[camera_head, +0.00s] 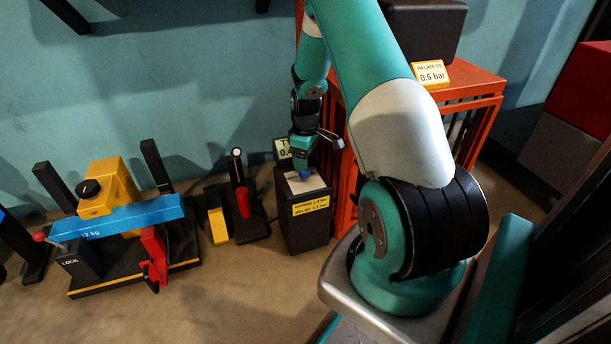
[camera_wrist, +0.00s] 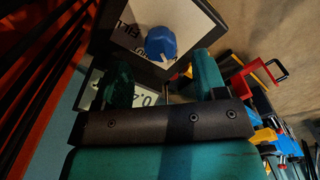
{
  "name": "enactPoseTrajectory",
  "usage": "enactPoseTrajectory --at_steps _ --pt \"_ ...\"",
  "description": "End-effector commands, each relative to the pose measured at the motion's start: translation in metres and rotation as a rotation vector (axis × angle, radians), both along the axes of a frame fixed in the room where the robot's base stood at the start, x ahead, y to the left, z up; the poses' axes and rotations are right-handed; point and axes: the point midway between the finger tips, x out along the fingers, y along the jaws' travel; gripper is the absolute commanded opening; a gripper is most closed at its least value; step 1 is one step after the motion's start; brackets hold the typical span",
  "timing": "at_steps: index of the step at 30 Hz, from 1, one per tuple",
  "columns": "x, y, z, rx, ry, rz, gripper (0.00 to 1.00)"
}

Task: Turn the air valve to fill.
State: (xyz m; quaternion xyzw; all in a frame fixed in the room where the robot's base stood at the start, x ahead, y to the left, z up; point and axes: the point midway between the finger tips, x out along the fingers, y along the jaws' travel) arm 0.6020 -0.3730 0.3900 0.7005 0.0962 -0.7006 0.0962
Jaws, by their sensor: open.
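The air valve is a blue knob (camera_head: 306,175) on the pale top plate of a black pedestal (camera_head: 306,215) with a yellow label. In the wrist view the knob (camera_wrist: 160,42) shows a white pointer mark, and part of the word FILL is printed on the plate to its upper left. My gripper (camera_head: 304,160) is just above the knob. In the wrist view my gripper (camera_wrist: 162,66) is open, and the knob shows ahead of the gap between its fingers, apart from both.
An orange rack (camera_head: 470,84) stands right of the pedestal, carrying a sign (camera_head: 430,74) reading "INFLATE TO 0.6 bar". Floor in front is clear.

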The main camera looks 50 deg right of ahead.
Motion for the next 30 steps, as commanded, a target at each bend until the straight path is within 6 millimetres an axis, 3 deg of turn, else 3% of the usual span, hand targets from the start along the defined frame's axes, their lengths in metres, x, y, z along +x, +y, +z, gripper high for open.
enactPoseTrajectory --at_steps 1,6,19,25,30 --pt "0.000 0.000 -0.014 0.001 0.001 0.000 0.65" --pt "0.000 0.000 -0.035 0.000 0.000 0.000 0.65" --pt "0.000 0.000 -0.042 0.000 0.000 0.000 0.65" --pt "0.000 0.000 -0.042 0.000 0.000 0.000 0.19" --pt "0.000 0.000 -0.041 0.001 0.000 -0.002 0.16"
